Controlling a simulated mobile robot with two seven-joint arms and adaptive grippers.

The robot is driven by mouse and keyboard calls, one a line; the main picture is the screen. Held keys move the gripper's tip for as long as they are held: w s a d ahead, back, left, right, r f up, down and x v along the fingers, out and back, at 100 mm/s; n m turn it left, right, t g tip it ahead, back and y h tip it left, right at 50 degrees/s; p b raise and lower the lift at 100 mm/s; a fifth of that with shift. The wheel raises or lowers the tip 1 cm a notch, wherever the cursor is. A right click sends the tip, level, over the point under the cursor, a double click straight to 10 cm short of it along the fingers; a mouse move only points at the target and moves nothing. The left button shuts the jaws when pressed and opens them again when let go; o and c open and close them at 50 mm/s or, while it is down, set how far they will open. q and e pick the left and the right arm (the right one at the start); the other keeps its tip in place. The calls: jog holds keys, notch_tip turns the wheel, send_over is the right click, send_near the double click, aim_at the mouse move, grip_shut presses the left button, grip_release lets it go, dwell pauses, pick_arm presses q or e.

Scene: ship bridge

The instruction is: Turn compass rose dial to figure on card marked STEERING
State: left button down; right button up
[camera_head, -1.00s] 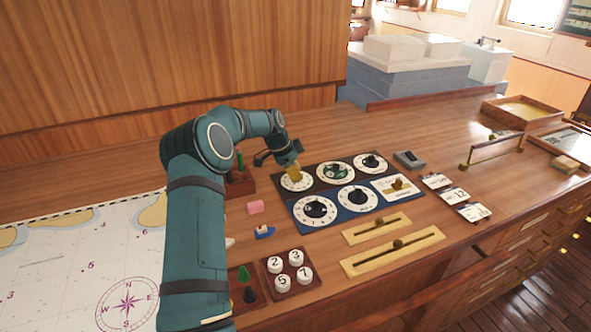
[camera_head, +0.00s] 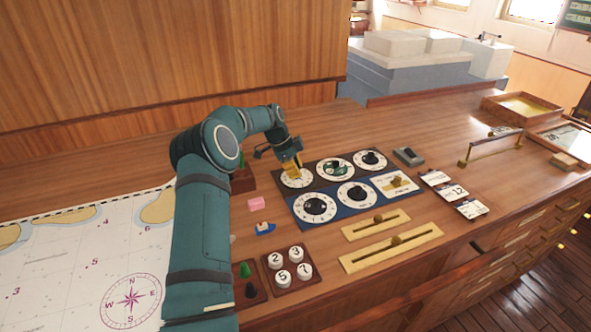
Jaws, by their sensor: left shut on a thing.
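A panel of dials (camera_head: 326,181) lies on the wooden counter, with white round dials in two rows. My left gripper (camera_head: 294,172) reaches down from above onto the upper-left dial (camera_head: 287,183) and is shut on its knob, which its yellowish fingers mostly hide. The upper-middle dial (camera_head: 335,170) has a greenish centre. I cannot tell from the markings which dial carries the compass rose. Several small cards stand right of the panel: one card (camera_head: 434,178), a card reading 12 (camera_head: 454,192) and a nearer card (camera_head: 470,209). Their headings are too small to read. My right gripper is out of view.
Two brass slider plates (camera_head: 376,225) lie in front of the panel. A tray of numbered white knobs (camera_head: 289,268), a pink block (camera_head: 256,204) and a small blue piece (camera_head: 265,228) lie near my left arm. A chart (camera_head: 85,265) covers the left.

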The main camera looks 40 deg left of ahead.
pick_arm(q)
jog(key=c, duration=0.8)
grip_release()
jog(key=shift+f, duration=0.25)
jog(key=shift+r, duration=0.1)
jog(key=shift+a+r, duration=0.1)
jog(key=shift+r, duration=0.15)
jog(key=v, duration=1.1)
jog(key=shift+s+a+r, duration=0.1)
jog(key=shift+r, duration=0.15)
